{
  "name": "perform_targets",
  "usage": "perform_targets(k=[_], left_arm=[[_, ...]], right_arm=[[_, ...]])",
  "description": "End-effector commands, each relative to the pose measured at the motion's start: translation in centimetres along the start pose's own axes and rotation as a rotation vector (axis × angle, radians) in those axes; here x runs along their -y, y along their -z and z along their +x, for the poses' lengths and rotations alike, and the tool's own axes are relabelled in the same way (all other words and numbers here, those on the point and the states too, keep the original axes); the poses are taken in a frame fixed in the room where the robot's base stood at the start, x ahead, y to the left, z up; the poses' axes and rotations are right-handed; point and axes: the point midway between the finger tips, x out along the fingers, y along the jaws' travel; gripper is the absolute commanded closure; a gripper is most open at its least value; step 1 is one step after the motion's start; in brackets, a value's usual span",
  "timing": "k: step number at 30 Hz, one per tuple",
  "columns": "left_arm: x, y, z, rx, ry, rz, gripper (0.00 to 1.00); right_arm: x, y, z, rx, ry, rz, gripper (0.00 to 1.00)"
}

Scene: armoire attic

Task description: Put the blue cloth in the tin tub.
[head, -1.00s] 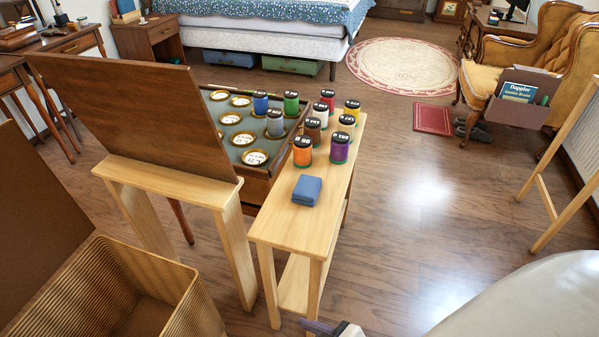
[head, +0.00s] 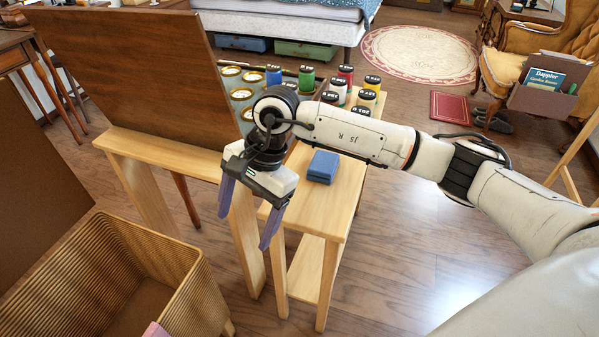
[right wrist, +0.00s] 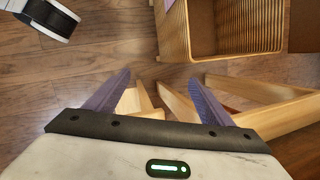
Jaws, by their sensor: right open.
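The blue cloth (head: 322,166), a small folded block, lies on the light wooden bench (head: 325,215), beside several paint jars. My right gripper (head: 244,232) hangs fingers down in front of the bench, left of the cloth and apart from it. It is open and empty; its purple fingers also show in the right wrist view (right wrist: 160,76). A ribbed tan open tub (head: 208,297) stands at lower left, left of my right gripper; I cannot tell that it is tin. It also shows in the right wrist view (right wrist: 174,30). My left gripper is not in view.
An upright brown board (head: 125,75) stands behind a wooden stand (head: 165,160), left of the bench. A pink item (head: 155,330) shows at the tub's near side. Open floor (head: 420,240) lies to the right of the bench.

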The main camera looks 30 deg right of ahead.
Motion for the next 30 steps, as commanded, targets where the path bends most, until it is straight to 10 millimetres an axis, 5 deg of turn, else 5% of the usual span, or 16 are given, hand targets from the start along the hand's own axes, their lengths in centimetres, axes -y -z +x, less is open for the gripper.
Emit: perform_targets(k=[1,3,6,10,14,30], left_arm=[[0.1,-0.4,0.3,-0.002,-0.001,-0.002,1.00],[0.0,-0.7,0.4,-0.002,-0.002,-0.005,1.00],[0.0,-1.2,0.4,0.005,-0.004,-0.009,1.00],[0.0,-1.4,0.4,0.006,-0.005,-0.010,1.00],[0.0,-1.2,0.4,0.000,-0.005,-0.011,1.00],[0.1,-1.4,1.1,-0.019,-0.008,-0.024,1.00]], right_arm=[[0.4,4.6,-2.3,-0.170,-0.015,-0.045,0.25],[0.2,9.6,-5.8,-0.367,-0.060,-0.082,0.25],[-0.3,14.1,-10.3,-0.557,-0.116,-0.094,0.25],[-0.9,16.7,-13.6,-0.678,-0.161,-0.088,0.25],[-1.2,17.9,-13.7,-0.706,-0.174,-0.083,0.25],[-2.0,21.6,-8.4,-0.699,-0.172,-0.084,0.25]])
